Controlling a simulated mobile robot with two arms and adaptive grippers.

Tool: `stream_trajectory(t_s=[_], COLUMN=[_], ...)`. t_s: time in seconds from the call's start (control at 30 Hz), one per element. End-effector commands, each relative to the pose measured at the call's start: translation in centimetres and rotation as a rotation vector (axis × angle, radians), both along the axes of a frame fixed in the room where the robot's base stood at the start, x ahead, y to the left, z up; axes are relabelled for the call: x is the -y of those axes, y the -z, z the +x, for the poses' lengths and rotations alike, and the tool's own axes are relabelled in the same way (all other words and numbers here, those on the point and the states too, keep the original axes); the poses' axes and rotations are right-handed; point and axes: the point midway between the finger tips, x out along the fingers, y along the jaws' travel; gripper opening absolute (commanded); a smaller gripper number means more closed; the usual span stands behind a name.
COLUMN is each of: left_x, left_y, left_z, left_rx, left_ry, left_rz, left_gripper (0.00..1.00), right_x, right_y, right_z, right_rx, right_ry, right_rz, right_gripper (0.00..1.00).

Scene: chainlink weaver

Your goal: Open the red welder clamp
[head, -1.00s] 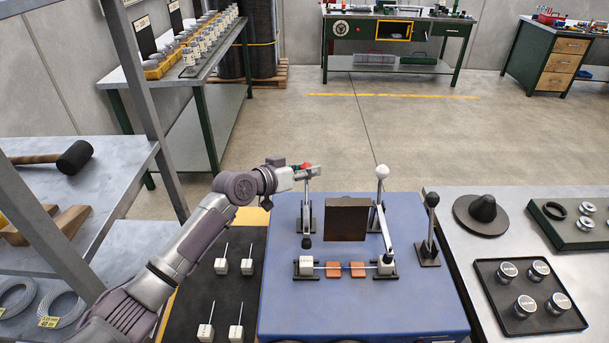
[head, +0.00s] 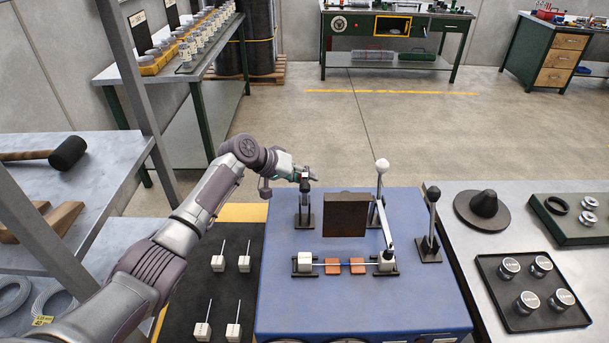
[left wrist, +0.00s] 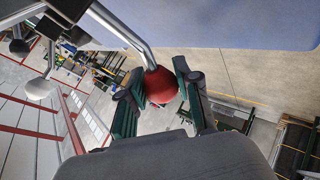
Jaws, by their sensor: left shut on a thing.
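The red ball knob (left wrist: 161,85) of the red clamp sits on a bent metal lever (left wrist: 122,37) in the left wrist view. My left gripper (left wrist: 152,88) has its green-padded fingers on both sides of the knob and is shut on it. In the head view my left gripper (head: 304,178) is above the clamp's dark bracket (head: 304,215), at the blue table's back left; it hides the red knob there. The white-knobbed clamp (head: 382,166) stands upright, its arm reaching down to the right white block (head: 386,262). My right gripper is out of view.
On the blue table (head: 330,300) are a dark upright plate (head: 345,214), a left white block (head: 305,262), a rod with two orange blocks (head: 332,265) and a black-knobbed lever (head: 433,194). A rack post (head: 140,90) stands left of my arm.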

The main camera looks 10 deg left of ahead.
Motion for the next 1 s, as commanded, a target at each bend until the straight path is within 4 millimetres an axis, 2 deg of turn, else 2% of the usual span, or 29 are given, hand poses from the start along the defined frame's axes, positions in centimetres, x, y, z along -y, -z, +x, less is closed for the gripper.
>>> stream_trajectory(t_s=[0.07, 0.6, 0.63, 0.77, 1.0], left_x=[0.03, 0.01, 0.02, 0.0, 0.0], left_y=[0.6, 0.82, 0.82, 0.74, 0.51], left_z=[-0.15, -0.2, -0.19, -0.16, -0.09], left_rx=[-0.005, -0.005, -0.005, -0.003, 0.0], left_ry=[0.002, 0.001, 0.001, 0.0, 0.0], left_rz=[0.002, 0.003, 0.003, 0.002, 0.001], left_gripper=[0.0, 0.0, 0.35, 0.57, 0.59], right_x=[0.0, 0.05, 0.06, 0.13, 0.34], right_y=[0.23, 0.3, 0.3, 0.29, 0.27], right_z=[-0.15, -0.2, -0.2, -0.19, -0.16], right_rx=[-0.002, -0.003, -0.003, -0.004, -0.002], right_ry=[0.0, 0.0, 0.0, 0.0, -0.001], right_rz=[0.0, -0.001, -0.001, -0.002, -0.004], right_gripper=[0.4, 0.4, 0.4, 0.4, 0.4])
